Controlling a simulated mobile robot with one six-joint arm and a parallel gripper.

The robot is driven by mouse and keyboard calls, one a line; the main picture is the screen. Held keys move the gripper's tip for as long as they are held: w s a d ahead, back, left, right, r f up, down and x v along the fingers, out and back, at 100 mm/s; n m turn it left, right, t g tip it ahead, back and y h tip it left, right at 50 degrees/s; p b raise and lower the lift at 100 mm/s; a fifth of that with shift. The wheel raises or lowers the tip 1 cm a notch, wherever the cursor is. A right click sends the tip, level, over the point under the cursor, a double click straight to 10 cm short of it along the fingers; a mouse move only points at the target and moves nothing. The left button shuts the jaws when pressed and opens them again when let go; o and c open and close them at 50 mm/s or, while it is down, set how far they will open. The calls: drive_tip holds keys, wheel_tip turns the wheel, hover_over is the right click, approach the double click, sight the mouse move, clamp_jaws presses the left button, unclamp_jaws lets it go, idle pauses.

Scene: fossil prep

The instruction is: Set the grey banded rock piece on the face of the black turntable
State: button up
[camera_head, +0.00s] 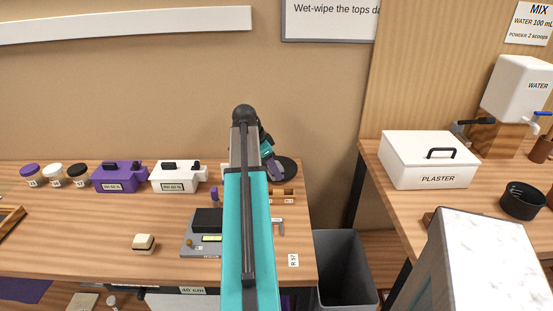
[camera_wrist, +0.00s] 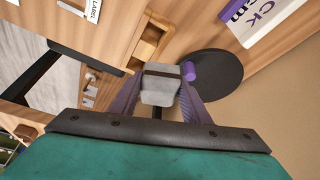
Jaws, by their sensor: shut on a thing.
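My gripper (camera_wrist: 160,92) is shut on the grey banded rock piece (camera_wrist: 159,88), a pale grey block with a dark band, in the wrist view. The black turntable (camera_wrist: 222,78) is a round disc just right of the held rock in that view. The rock appears apart from its face, but its exact height cannot be told. A small purple cylinder (camera_wrist: 189,70) shows at the disc's left part. In the head view, the turntable (camera_head: 290,170) is partly hidden behind my gripper (camera_head: 274,176), and the rock cannot be made out there.
A wooden tray (camera_wrist: 148,42) lies beside the turntable. A grey scale (camera_head: 190,246) and a cream-and-dark block (camera_head: 144,243) stand on the bench. Purple (camera_head: 119,178) and white (camera_head: 178,178) boxes stand further left. A grey bin (camera_head: 345,272) sits right of the bench edge.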

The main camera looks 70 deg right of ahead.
drive_tip(key=w+d+p, duration=0.1)
drive_tip(key=d, duration=0.3)
drive_tip(key=w+d+f+p, duration=0.1)
drive_tip(key=w+d, duration=0.1)
drive_tip(key=d, duration=0.3)
drive_tip(key=w+d+p, duration=0.1)
drive_tip(key=d, duration=0.4)
drive_tip(key=shift+w+d+f, duration=0.1)
drive_tip(key=shift+w+f, duration=0.05)
drive_tip(key=shift+w, duration=0.2)
drive_tip(key=shift+f+p, duration=0.1)
drive_tip(key=shift+p, duration=0.2)
drive_tip(key=shift+f+p, duration=0.65)
drive_tip(key=shift+f, duration=1.05)
drive_tip(key=shift+f, duration=0.15)
drive_tip(key=o, duration=1.3)
drive_tip(key=shift+c, duration=0.2)
drive_tip(key=b+v, duration=0.2)
drive_tip(key=v, duration=1)
drive_tip(key=shift+b, duration=0.3)
